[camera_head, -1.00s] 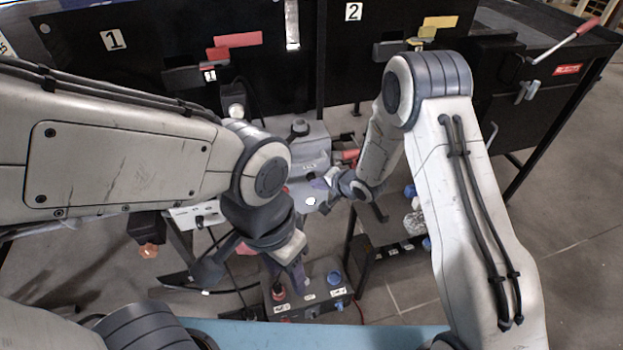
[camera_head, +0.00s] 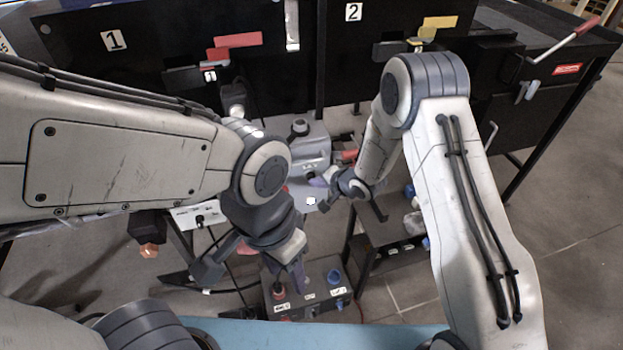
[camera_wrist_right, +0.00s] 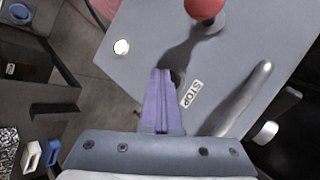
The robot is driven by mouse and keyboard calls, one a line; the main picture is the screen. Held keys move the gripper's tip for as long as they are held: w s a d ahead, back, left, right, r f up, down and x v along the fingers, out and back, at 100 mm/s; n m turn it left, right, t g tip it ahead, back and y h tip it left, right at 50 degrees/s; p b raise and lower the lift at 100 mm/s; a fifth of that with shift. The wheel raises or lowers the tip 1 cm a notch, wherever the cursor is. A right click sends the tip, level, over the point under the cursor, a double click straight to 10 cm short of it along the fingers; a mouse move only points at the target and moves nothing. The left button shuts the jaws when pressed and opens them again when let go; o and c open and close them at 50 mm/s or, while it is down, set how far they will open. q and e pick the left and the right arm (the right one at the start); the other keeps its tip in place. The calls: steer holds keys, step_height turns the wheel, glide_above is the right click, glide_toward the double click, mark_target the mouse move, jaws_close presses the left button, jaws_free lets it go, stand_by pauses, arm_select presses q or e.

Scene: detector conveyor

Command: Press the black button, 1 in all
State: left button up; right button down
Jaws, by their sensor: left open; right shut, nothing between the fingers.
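A grey panel (camera_wrist_right: 245,45) carries a STOP label (camera_wrist_right: 191,93). A dark round part, seemingly the black button (camera_wrist_right: 179,78), sits beside the label and is partly hidden by my right fingers. My right gripper (camera_wrist_right: 160,75) is shut and empty, its purple fingertips over or beside the dark part; I cannot tell whether they touch it. In the head view, my right gripper (camera_head: 318,182) is at the grey machine (camera_head: 312,148). My left gripper (camera_head: 250,272) is open, lower and left of the machine.
A red knob (camera_wrist_right: 204,8), a white round spot (camera_wrist_right: 121,47) and a grey lever (camera_wrist_right: 245,98) are on the panel around my right fingers. A control box (camera_head: 312,296) with red and blue knobs stands below. Black boards (camera_head: 140,60) stand behind.

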steer(key=shift+s+d, duration=0.25)
steer(key=shift+s, duration=0.5)
steer(key=shift+s, duration=0.1)
steer(key=s, duration=0.1)
steer(key=s+d, duration=0.1)
steer(key=s, duration=0.2)
steer(key=shift+s+d, duration=0.3)
stand_by(0.4)
steer(key=s+r+n+g+h, duration=0.45)
steer(key=s+r+n, duration=0.45)
steer(key=s+r, duration=0.65)
steer(key=s+d+r+n+g, duration=0.1)
steer(key=s+r+n, duration=0.1)
steer(key=s, duration=0.5)
steer(key=s+d+r+n+g, duration=0.2)
steer(key=s+r+n, duration=0.1)
steer(key=s, duration=0.5)
steer(key=shift+d+r+n+h, duration=0.15)
steer(key=shift+r+n+h, duration=0.15)
steer(key=shift+n+h, duration=0.15)
